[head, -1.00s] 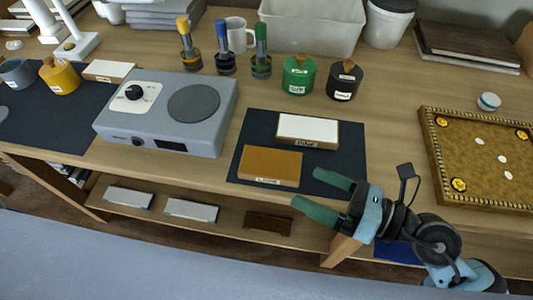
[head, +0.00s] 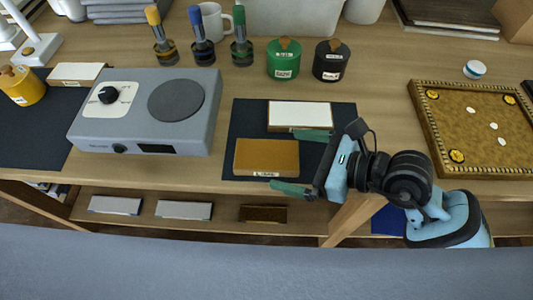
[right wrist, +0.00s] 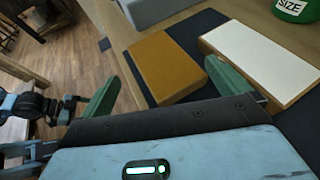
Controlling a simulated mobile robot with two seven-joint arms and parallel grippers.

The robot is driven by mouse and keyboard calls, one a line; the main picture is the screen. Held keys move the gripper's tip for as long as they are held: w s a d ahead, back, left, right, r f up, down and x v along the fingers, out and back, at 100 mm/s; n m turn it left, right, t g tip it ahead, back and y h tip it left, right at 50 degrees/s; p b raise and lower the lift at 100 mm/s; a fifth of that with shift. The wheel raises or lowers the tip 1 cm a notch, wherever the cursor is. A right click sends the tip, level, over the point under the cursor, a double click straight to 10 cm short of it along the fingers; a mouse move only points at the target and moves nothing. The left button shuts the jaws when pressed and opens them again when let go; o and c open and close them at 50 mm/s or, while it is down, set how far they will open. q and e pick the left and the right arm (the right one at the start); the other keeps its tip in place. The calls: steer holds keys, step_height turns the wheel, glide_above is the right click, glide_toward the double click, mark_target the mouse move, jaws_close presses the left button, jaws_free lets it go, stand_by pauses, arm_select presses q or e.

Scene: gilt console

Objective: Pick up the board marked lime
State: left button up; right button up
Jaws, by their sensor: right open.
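A flat brown board (head: 267,157) lies on the dark mat (head: 231,165) near the table's front edge. The small label on its front edge seems to start with L but is blurred. A white-topped board (head: 299,115) lies just behind it, its label hard to read. My right gripper (head: 282,160) is open and empty, with green fingers. In the head view its fingers point left, one past the brown board's rear right corner and one past its front right corner. In the right wrist view the brown board (right wrist: 165,65) shows ahead, between the fingers.
A grey device (head: 150,110) with a dial stands left of the mat. Green (head: 284,60) and black (head: 332,62) lidded pots stand behind it. A studded tray (head: 480,125) is to the right. Several boards lie on the shelf below.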

mark_target(268, 155)
steer(key=shift+w+a+f, duration=0.15)
steer(key=shift+w+a, duration=0.05)
steer(key=shift+a, duration=0.25)
steer(key=x, duration=0.4)
steer(key=shift+f, duration=0.1)
steer(key=c, duration=1.3)
steer(key=shift+o, duration=0.2)
